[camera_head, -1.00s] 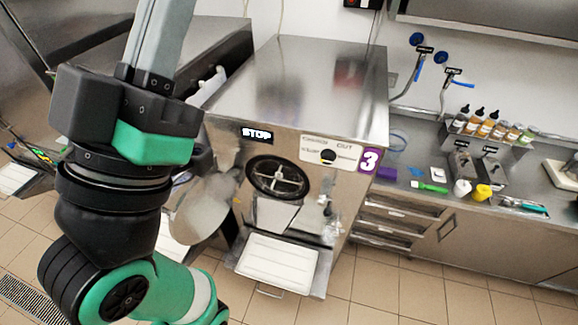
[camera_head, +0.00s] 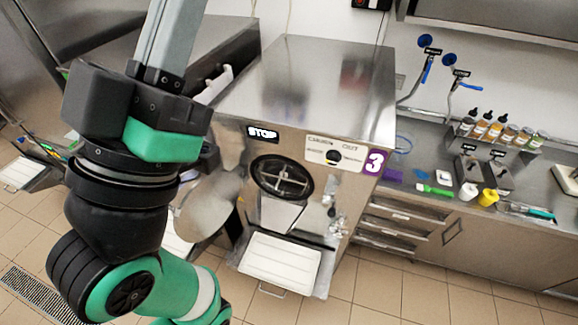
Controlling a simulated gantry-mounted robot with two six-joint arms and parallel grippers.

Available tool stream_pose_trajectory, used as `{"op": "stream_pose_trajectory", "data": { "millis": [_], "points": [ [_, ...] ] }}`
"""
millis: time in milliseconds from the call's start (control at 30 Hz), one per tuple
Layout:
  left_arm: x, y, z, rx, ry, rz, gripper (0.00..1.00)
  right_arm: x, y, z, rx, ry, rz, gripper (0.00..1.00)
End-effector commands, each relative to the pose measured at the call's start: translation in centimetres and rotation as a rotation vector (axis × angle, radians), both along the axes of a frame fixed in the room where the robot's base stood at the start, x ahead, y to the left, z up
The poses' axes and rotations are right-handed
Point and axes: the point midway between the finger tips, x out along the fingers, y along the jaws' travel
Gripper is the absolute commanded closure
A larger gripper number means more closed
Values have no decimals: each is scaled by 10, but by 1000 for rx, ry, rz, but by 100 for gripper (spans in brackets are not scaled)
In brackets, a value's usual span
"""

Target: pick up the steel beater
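The steel beater (camera_head: 285,179) shows as a cross-shaped metal piece inside the round dark opening in the front of the batch freezer (camera_head: 300,85) marked 3. The round freezer door (camera_head: 207,207) stands swung open to the left of the opening. One of my arms, green and black, fills the left side of the view, in front of the door and the machine's left side. Neither gripper can be seen, so how they stand to the beater is hidden.
A white tray (camera_head: 279,259) sits below the freezer's opening. To the right, a steel counter (camera_head: 420,165) holds several small bottles, a green-handled brush (camera_head: 434,190), a yellow container (camera_head: 488,197) and a purple item. The tiled floor in front of the drawers is clear.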

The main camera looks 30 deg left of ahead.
Motion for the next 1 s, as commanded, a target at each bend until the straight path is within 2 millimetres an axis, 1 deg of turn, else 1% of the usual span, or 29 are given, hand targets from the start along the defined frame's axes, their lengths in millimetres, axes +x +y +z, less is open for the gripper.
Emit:
{"op": "stream_pose_trajectory", "data": {
  "millis": [367,467,500,667,1000],
  "points": [
    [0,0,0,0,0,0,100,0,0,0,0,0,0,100],
    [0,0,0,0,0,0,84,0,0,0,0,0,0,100],
    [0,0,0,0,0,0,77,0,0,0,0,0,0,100],
    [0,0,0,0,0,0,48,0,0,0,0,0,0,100],
    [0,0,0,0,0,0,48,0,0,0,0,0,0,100]
  ]
}}
